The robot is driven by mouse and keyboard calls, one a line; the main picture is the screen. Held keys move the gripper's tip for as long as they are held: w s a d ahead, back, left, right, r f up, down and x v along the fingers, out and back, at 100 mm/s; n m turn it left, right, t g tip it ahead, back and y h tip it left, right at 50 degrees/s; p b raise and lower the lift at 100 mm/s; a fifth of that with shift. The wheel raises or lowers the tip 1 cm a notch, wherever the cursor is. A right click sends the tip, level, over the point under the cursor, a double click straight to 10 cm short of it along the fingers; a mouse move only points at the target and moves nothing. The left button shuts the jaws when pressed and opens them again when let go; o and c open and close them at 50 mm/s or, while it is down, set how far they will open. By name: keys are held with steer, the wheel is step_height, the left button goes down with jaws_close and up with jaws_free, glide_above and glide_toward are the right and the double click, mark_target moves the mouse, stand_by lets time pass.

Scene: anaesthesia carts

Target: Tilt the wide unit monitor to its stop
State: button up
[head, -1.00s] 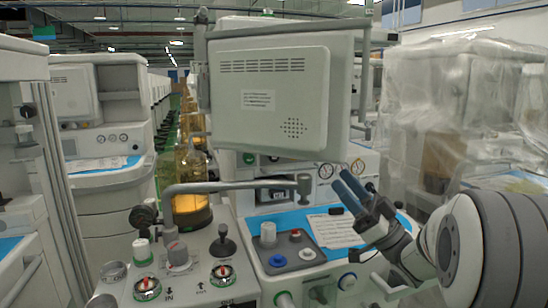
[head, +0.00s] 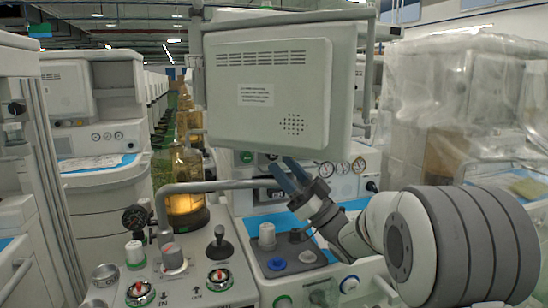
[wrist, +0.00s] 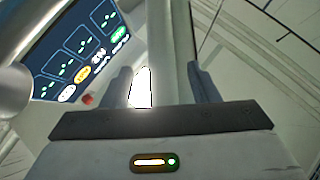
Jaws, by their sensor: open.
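The wide unit monitor (head: 265,95) shows its pale back panel with vents in the head view, tilted slightly and held on its frame above the unit. My gripper (head: 286,168) is open, with blue fingers pointing up just below the monitor's lower edge. Whether a finger touches that edge cannot be told. In the wrist view a lit dark screen with green marks (wrist: 80,45) shows at upper left, beyond the two spread fingers of my gripper (wrist: 160,88).
A grey horizontal arm (head: 215,187) crosses in front of the unit, close left of my gripper. Knobs and gauges cover the lower left panel (head: 180,285). An amber canister (head: 186,185) stands behind it. A plastic-wrapped cart (head: 450,110) stands at right.

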mark_target(275, 155)
steer(key=shift+x, duration=2.1)
steer(key=shift+s+d+r, duration=0.1)
steer(key=shift+c, duration=0.3)
jaws_close()
